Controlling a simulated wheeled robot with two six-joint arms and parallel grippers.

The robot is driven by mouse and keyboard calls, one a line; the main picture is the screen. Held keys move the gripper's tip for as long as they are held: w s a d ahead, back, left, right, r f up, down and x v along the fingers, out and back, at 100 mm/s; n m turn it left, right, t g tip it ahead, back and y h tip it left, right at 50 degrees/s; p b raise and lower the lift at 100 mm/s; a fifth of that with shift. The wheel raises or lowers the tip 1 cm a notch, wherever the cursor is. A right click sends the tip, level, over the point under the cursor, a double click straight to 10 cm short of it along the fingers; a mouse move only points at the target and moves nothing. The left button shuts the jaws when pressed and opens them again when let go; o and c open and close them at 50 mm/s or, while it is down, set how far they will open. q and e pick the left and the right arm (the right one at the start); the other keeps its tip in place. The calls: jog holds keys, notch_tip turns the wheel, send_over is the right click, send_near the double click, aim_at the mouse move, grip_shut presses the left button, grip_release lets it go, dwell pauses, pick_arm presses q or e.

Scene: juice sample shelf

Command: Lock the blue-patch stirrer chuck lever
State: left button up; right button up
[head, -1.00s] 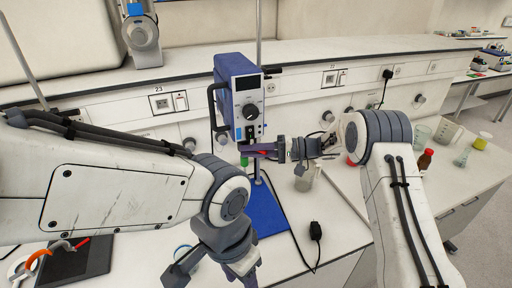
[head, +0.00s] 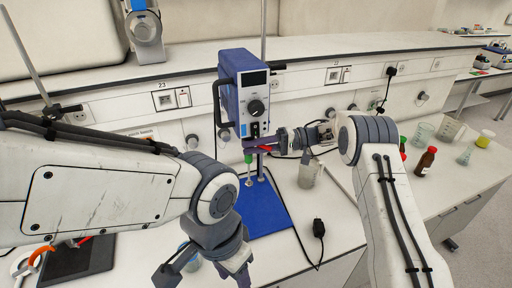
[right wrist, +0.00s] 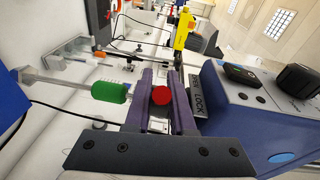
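The overhead stirrer (head: 236,88) is a blue box with a dark dial, standing above a blue base plate (head: 262,208). Its green chuck (head: 248,158) hangs below it and also shows in the right wrist view (right wrist: 109,91). A blue oval patch (right wrist: 283,158) is on the housing in the right wrist view. My right gripper (head: 262,145) is at the chuck. In the right wrist view its fingers (right wrist: 161,105) are close together on both sides of the lever's red knob (right wrist: 161,95), beside a LOCK label (right wrist: 198,100). My left gripper (head: 238,272) hangs low at the front; its opening is unclear.
A black plug (head: 318,228) and cable lie on the bench. Brown bottles with red caps (head: 426,160) and beakers (head: 422,133) stand at the right. A dark pad (head: 72,262) lies front left.

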jog(key=shift+w+d, duration=0.1)
jog(key=shift+d, duration=0.1)
jog(key=shift+w+d+f+b, duration=0.1)
jog(key=shift+d+f+b, duration=0.05)
jog(key=shift+d+b, duration=0.25)
jog(key=b+v, duration=0.4)
jog(key=v, duration=0.5)
jog(key=shift+d+b, duration=0.15)
jog(key=shift+b, duration=0.2)
